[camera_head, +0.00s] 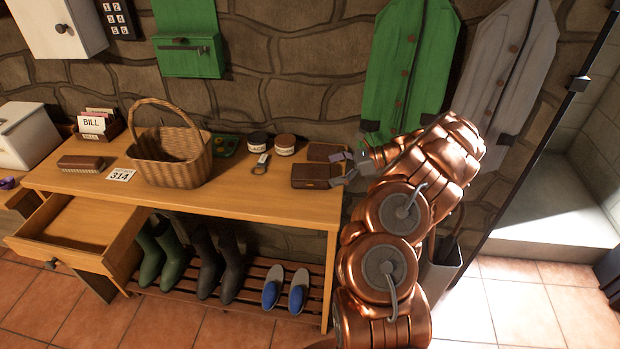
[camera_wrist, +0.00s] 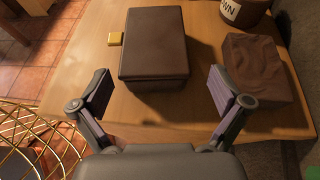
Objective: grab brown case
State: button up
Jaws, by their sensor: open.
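The brown case (camera_head: 316,175) lies flat on the right end of the wooden table (camera_head: 240,205). It is a dark brown box with a small yellow clasp. In the wrist view the case (camera_wrist: 153,45) sits ahead of my gripper (camera_wrist: 160,93), roughly centred between the two spread fingers. The gripper is open and empty, and its fingertips appear near the case's near end. In the head view my gripper (camera_head: 347,170) is at the right of the case, partly hidden by my copper arm.
A brown leather-like block (camera_wrist: 255,68) lies close to the right finger, with a labelled jar (camera_wrist: 243,10) beyond it. A gold wire basket (camera_wrist: 40,145) is below at the left. A wicker basket (camera_head: 170,165) and two tins (camera_head: 285,145) stand on the table. A drawer (camera_head: 75,230) is pulled out.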

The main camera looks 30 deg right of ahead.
aim_at(324, 173)
jog(key=p+x, duration=0.1)
jog(key=x, duration=0.1)
jog(key=p+x, duration=0.1)
jog(key=x, duration=0.2)
jog(key=shift+s+a+f, duration=0.1)
jog(key=shift+s+a, duration=0.05)
jog(key=shift+s, duration=0.1)
jog(key=c, duration=1.3)
